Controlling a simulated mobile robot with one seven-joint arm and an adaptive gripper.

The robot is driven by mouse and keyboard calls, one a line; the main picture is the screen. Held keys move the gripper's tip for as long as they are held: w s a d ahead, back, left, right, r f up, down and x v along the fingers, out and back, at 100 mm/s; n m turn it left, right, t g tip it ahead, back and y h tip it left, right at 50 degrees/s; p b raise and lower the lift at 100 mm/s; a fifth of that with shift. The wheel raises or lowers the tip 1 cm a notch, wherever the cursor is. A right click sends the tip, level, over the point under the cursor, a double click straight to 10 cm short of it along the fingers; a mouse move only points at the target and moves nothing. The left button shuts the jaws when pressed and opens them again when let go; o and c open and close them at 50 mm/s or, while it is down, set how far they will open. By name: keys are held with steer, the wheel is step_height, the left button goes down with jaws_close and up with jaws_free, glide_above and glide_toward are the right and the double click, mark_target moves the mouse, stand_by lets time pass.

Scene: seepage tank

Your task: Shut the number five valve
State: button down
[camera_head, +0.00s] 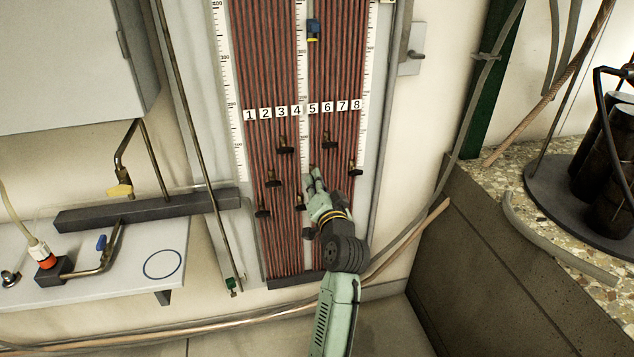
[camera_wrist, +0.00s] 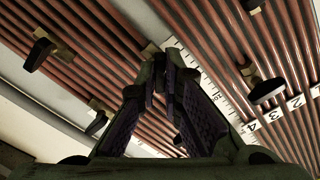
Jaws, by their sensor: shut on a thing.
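The valve board carries number labels 1 to 8, with small brass valves with black handles on the tubes below. My gripper (camera_head: 311,178) is at the board just under label 5 (camera_head: 312,109). In the wrist view my gripper (camera_wrist: 163,75) has its fingers close together at a brass valve body (camera_wrist: 150,50), beside the central ruler. This looks like the number five valve, and my fingers are shut on its handle. The handle is hidden between the fingers, so its angle cannot be told.
Neighbouring valves are close by: one under label 6 (camera_head: 328,145), one under label 3 (camera_head: 285,149), and one at the lower left of my gripper (camera_head: 300,201). A shelf (camera_head: 110,262) stands at left.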

steer(key=shift+r+m, duration=0.1)
steer(key=shift+m, duration=0.2)
steer(key=shift+m+p, duration=4.7)
steer(key=shift+m, duration=0.4)
steer(key=c, duration=1.8)
jaws_free()
steer(key=shift+o, duration=0.4)
